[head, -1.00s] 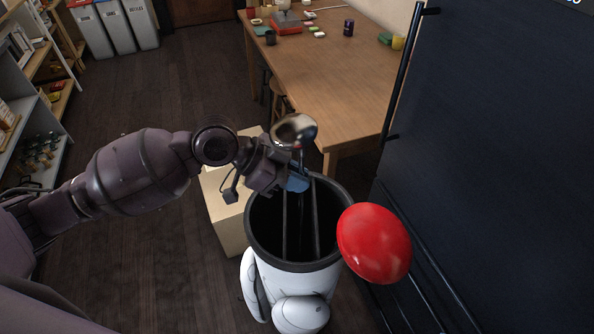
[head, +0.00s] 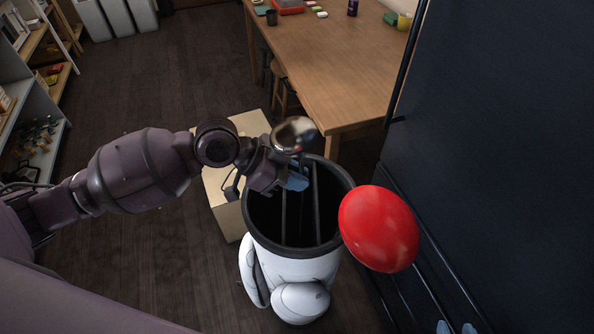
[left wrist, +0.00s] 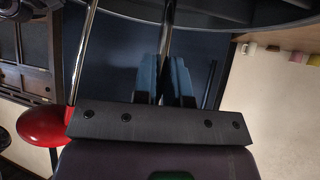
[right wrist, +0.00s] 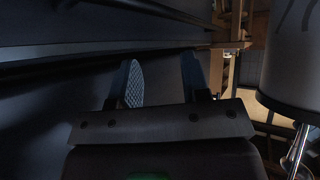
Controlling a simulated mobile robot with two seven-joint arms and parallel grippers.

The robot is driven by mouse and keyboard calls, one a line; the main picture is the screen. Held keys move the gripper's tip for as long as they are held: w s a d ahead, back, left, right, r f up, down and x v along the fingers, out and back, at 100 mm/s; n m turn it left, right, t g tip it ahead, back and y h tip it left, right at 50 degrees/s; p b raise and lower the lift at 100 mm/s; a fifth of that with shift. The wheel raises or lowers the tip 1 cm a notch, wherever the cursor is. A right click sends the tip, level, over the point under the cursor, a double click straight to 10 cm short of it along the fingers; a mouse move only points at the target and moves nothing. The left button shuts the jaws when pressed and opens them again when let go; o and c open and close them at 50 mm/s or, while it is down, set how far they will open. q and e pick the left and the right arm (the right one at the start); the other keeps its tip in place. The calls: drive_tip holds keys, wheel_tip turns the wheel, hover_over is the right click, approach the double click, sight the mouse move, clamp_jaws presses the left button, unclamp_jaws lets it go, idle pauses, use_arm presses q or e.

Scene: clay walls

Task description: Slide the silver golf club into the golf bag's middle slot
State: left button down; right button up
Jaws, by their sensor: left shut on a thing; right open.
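The white golf bag (head: 300,262) stands upright with a dark rim; two dividers split its opening into three slots. My left gripper (head: 297,181) is shut on the silver golf club's shaft (left wrist: 166,40), above the far part of the opening, near the middle slot. The club's silver head (head: 295,134) is above the gripper. The shaft runs towards the bag rim in the left wrist view; how deep it reaches is hidden. My right gripper (right wrist: 162,82) is open and empty; its fingertips show at the head view's bottom right (head: 456,328).
A cream box (head: 222,200) stands behind the bag. A wooden table (head: 335,75) is beyond, a dark wall panel (head: 500,150) right, shelves (head: 35,130) left.

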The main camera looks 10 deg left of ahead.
idle(0.3)
use_arm(q)
drive_tip(key=c, duration=1.1)
unclamp_jaws()
drive_tip(key=shift+f, duration=0.1)
drive_tip(key=o, duration=1.1)
drive_tip(key=shift+a, duration=0.1)
